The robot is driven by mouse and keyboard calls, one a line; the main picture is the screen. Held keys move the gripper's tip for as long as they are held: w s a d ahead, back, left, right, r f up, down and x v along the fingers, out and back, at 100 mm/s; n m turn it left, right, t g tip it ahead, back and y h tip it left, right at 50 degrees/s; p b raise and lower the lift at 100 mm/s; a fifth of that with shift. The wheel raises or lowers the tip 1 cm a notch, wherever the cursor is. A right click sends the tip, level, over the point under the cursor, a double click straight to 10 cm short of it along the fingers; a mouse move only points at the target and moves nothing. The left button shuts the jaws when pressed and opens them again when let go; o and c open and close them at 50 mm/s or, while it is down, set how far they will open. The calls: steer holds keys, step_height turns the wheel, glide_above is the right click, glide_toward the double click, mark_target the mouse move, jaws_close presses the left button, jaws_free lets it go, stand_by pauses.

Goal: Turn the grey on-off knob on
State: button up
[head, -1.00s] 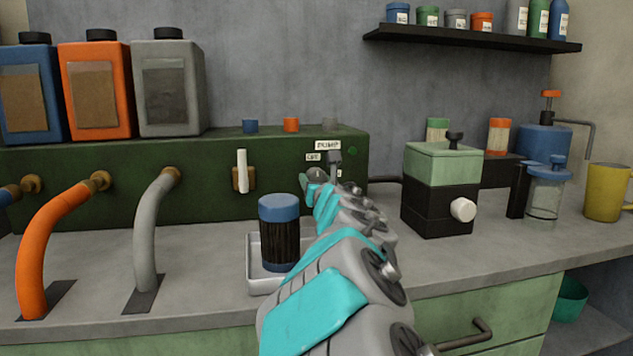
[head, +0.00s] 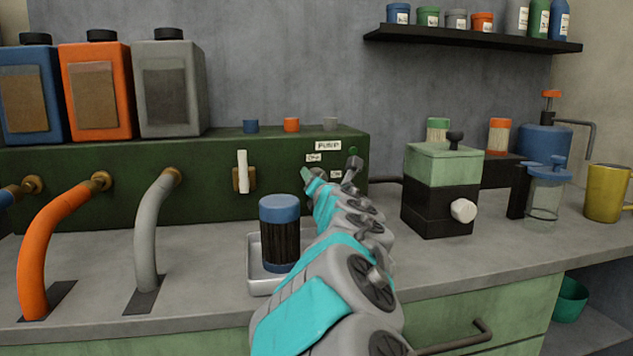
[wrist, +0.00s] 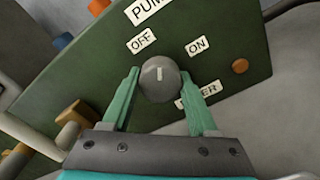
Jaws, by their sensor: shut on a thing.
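The grey on-off knob (wrist: 161,85) is on the dark green panel in the wrist view. Its white mark points up in the picture, between the OFF label (wrist: 141,41) and the ON label (wrist: 197,47). My gripper (wrist: 162,79) has its two green fingers on either side of the knob and is shut on it. In the head view my gripper (head: 312,176) is at the front of the green pump box (head: 110,160), below the PUMP label (head: 328,146), and hides the knob.
A blue-capped dark jar (head: 279,235) stands in a white tray (head: 265,287) left of my arm. A green-and-black device (head: 440,190) stands to the right. A white lever (head: 242,172) and hoses (head: 147,240) are on the left.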

steer(key=m, duration=0.6)
steer(key=shift+m, duration=0.3)
steer(key=m, duration=0.5)
steer(key=shift+m, duration=0.3)
steer(key=o, duration=1.4)
steer(key=shift+r, duration=0.1)
steer(key=shift+c, duration=0.2)
steer(key=shift+s, duration=0.1)
steer(key=v, duration=0.7)
steer(key=shift+s+b, duration=0.3)
steer(key=shift+b, duration=0.15)
steer(key=shift+d+r, duration=0.1)
